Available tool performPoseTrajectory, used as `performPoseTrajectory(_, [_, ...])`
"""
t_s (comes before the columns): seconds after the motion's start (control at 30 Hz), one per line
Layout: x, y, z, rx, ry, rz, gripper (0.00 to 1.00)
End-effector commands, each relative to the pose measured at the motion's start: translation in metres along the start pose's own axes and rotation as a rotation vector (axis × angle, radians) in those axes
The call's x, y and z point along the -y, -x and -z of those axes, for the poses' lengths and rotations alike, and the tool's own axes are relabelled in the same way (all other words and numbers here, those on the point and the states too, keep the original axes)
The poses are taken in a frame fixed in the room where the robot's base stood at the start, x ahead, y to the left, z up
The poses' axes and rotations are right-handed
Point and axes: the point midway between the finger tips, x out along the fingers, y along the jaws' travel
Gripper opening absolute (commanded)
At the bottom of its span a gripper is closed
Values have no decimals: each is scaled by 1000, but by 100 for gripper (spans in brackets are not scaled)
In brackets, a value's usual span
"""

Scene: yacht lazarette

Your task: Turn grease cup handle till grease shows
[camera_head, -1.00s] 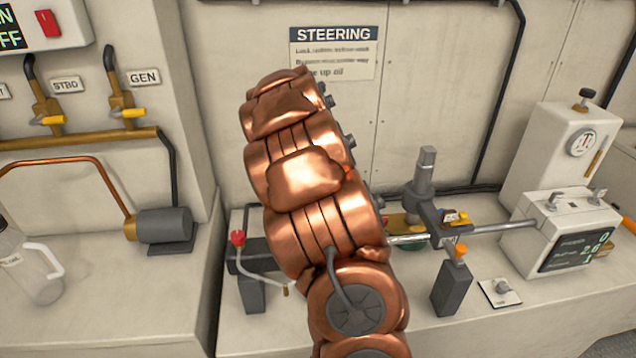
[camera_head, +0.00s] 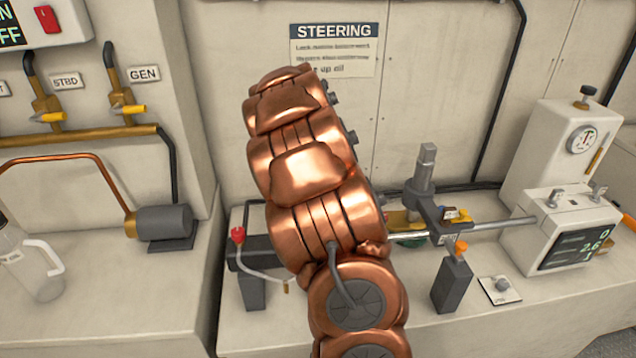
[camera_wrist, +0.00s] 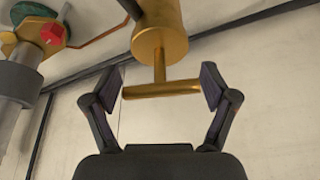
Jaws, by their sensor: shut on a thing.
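The brass grease cup (camera_wrist: 160,35) hangs at the top of the wrist view, with a brass stem and a T-shaped handle (camera_wrist: 161,90) below it. My gripper (camera_wrist: 160,87) has one dark finger at each end of the handle bar and is shut on it. The bar lies slightly tilted across the picture. I see no grease that I can make out. In the head view my copper-coloured arm hides the gripper and the handle.
A steering rod (camera_head: 495,226) runs right to a white box with a display (camera_head: 565,240). A dark post with an orange top (camera_head: 452,280) stands in front. A red-knobbed fitting (camera_head: 238,235) is left of my arm. A grey motor (camera_head: 163,225) sits further left.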

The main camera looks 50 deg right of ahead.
Motion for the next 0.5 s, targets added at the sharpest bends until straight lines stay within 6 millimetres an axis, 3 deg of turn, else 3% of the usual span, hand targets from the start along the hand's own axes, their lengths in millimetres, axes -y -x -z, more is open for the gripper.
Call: performPoseTrajectory(0.5, [0, -3, -1, -1, 262, 113, 50])
